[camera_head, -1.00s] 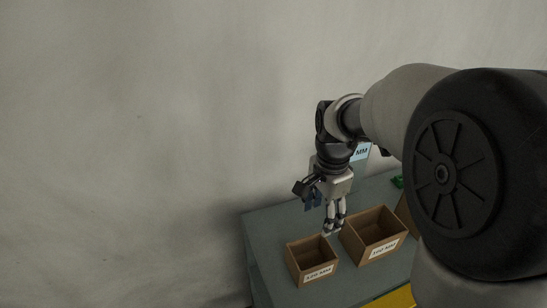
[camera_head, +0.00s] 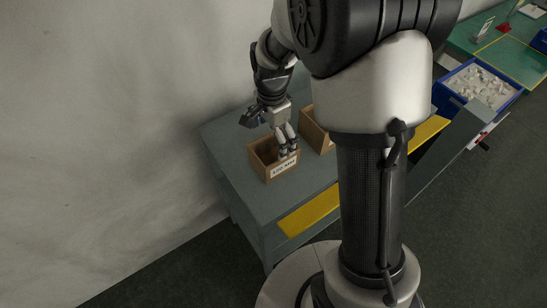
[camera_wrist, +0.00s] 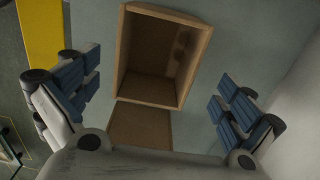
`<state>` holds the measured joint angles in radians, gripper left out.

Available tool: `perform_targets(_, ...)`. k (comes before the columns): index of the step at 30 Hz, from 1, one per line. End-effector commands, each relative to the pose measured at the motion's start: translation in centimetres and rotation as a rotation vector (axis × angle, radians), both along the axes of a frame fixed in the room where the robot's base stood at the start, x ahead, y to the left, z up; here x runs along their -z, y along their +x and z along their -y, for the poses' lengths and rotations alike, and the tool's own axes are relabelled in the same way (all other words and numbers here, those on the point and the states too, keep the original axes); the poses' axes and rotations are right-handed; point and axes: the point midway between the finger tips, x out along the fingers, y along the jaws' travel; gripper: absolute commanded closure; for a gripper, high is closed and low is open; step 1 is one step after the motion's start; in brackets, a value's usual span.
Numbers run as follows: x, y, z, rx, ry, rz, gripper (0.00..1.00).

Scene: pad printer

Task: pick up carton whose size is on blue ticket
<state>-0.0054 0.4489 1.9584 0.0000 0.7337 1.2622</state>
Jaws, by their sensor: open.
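A small open brown carton (camera_head: 259,162) with a white size label stands on the grey table; the label is too small to read surely. My gripper (camera_head: 288,152) is low at this carton's right side, its fingertips overlapping the carton in the picture; contact cannot be told. A second brown carton (camera_head: 314,130) stands to the right, partly hidden behind my arm. The wrist view shows an open, empty carton (camera_wrist: 150,88) ahead between my spread fingers (camera_wrist: 158,108), and a brown panel (camera_wrist: 140,127) nearer to me. The blue ticket is not visible now.
The grey table (camera_head: 228,137) has a yellow strip (camera_head: 310,210) along its front edge. A wall stands close behind on the left. A blue bin (camera_head: 478,82) of pale pieces and a green work surface (camera_head: 520,52) lie at the right.

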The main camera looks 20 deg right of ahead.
Motion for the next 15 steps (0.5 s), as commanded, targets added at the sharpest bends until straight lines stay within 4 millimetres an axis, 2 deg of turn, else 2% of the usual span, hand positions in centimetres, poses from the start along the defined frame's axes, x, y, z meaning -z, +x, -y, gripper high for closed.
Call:
perform_targets(9,4.4,-0.4,0.3,0.0,0.0,-0.003,0.0)
perform_targets(15,5.0,-0.3,0.3,0.0,0.0,0.0,0.0)
